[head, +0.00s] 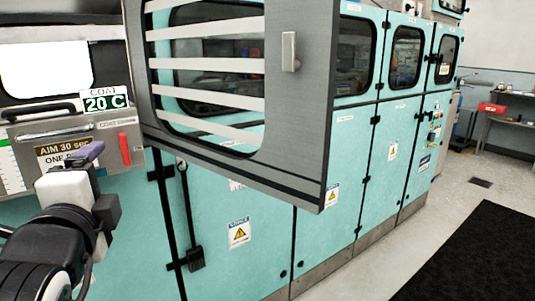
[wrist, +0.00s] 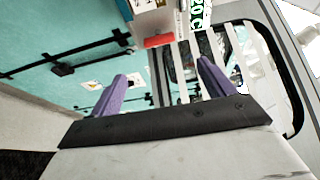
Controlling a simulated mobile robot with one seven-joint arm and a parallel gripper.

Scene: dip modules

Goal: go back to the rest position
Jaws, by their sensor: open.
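My gripper (head: 90,154) is at the lower left of the head view, in front of the grey dip station panel (head: 20,140). In the wrist view my gripper (wrist: 162,68) shows two purple fingers spread wide apart, with nothing held between them. The panel carries an "AIM 30 sec" label (head: 62,150), partly covered by the gripper, and a red handle (head: 125,148). A green "20 C" display (head: 105,102) stands above it. The red part (wrist: 158,41) also shows beyond the fingers in the wrist view.
A grey slatted door (head: 297,130) juts out to the right of my gripper. Teal cabinets (head: 335,150) run back to the right. Open floor (head: 410,235) and a black mat (head: 485,255) lie at the right. A bench with a red bin (head: 492,108) stands far right.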

